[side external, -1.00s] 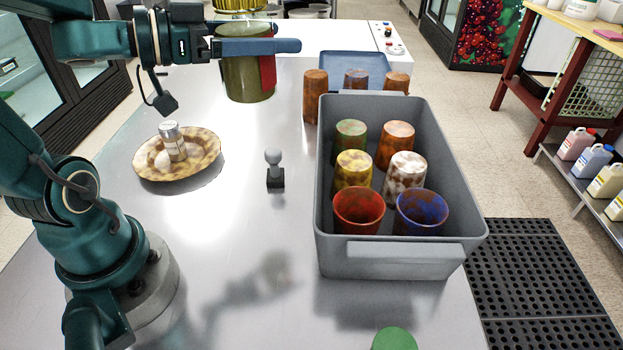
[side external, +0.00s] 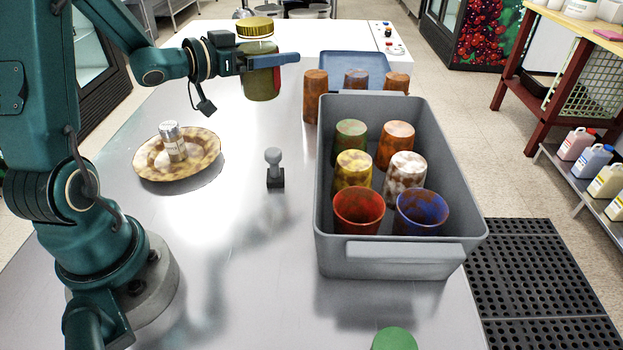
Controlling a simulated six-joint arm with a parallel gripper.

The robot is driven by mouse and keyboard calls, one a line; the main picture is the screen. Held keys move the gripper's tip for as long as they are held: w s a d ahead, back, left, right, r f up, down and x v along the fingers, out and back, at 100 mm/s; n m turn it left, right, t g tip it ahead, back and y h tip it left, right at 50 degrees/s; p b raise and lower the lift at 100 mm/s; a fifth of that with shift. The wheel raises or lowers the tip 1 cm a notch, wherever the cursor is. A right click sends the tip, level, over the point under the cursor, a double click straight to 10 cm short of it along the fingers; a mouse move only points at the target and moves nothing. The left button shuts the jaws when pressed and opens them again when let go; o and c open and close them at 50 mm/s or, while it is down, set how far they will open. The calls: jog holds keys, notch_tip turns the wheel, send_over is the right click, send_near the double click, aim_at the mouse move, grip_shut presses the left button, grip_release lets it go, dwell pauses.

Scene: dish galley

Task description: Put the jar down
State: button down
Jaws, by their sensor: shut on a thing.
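The jar (side external: 262,86) is olive green with a gold lid (side external: 255,27) and stands upright at the far part of the metal table. My gripper (side external: 272,62) is shut around its upper body, below the lid, and its blue finger crosses the front of the jar. The finger hides part of the jar. I cannot tell whether the jar's base touches the table or hangs above it.
A grey bin (side external: 345,268) with several coloured cups stands right of centre. Several brown cups (side external: 315,96) and a blue tray (side external: 355,64) are behind it. A patterned plate (side external: 205,165) holds a small shaker (side external: 172,141). A grey knob-topped stand (side external: 274,168) is mid-table.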

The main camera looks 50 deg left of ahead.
aim_at(269, 73)
jog(key=shift+n+y, duration=0.3)
jog(key=shift+y, duration=0.1)
jog(key=f, duration=0.1)
jog(key=a+f, duration=0.1)
jog(key=f, duration=0.2)
jog(key=shift+a+f, duration=0.35)
jog(key=shift+f, duration=3.95)
jog(key=shift+f, duration=0.6)
grip_release()
